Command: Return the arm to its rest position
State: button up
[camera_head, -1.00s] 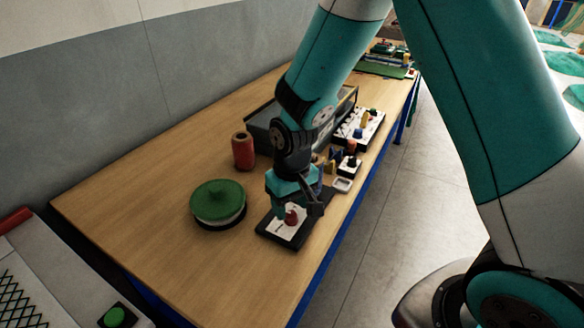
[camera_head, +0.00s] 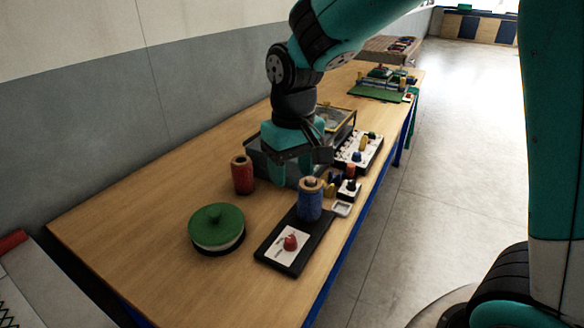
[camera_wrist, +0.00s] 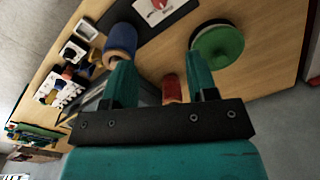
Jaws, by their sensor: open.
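My gripper (camera_head: 290,165) hangs over the wooden table (camera_head: 140,215), in front of the grey bin in the head view. In the wrist view its two teal fingers (camera_wrist: 160,85) are spread apart with nothing between them. A blue spool (camera_head: 310,203) stands upright on a black tray (camera_head: 318,240), close to the right of the gripper. It also shows in the wrist view beside the left finger (camera_wrist: 122,38). My arm reaches in from the upper right.
A red spool (camera_head: 242,176) and a round green-lidded container (camera_head: 217,228) stand to the left. A grey bin (camera_head: 262,168) is behind the gripper. A white rack (camera_head: 357,150) with small coloured pieces and small holders lie on the right. The table's front left is clear.

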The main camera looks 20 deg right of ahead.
jog(key=s+a+r+n+y, duration=0.2)
jog(key=s, duration=0.7)
jog(key=s+a+r+n+y, duration=0.1)
jog(key=s+a+r+n, duration=0.1)
jog(key=s, duration=0.7)
jog(key=shift+s+a+r+n+y, duration=0.4)
jog(key=shift+a+n, duration=0.15)
jog(key=shift+n, duration=0.15)
